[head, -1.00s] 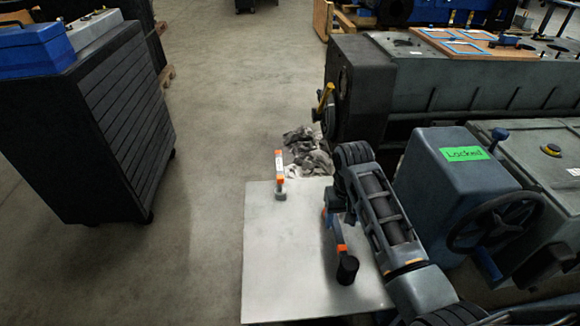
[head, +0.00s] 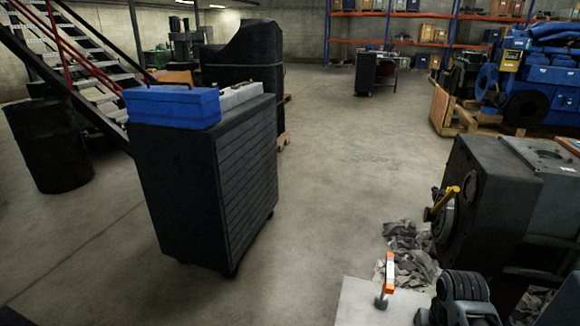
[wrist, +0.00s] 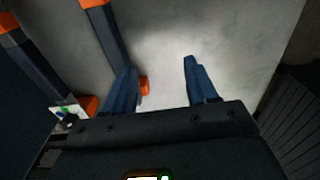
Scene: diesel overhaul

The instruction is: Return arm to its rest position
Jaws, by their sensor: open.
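My arm (head: 462,301) shows only in part, at the bottom right of the head view; my gripper is out of that frame. In the wrist view my gripper (wrist: 160,68) has its two blue fingers apart, with nothing between them but a pale grey surface. A dark bar with orange ends (wrist: 105,35) lies to the left of the fingers, and a small orange piece shows beside the left finger. I cannot tell what these belong to.
A pale table top (head: 358,305) with an upright orange-and-white tool (head: 389,272) stands beside my arm. Grey rags (head: 410,250) and a dark engine block (head: 490,200) are at the right. A black cabinet (head: 205,190) carries a blue toolbox (head: 172,106). The middle floor is open.

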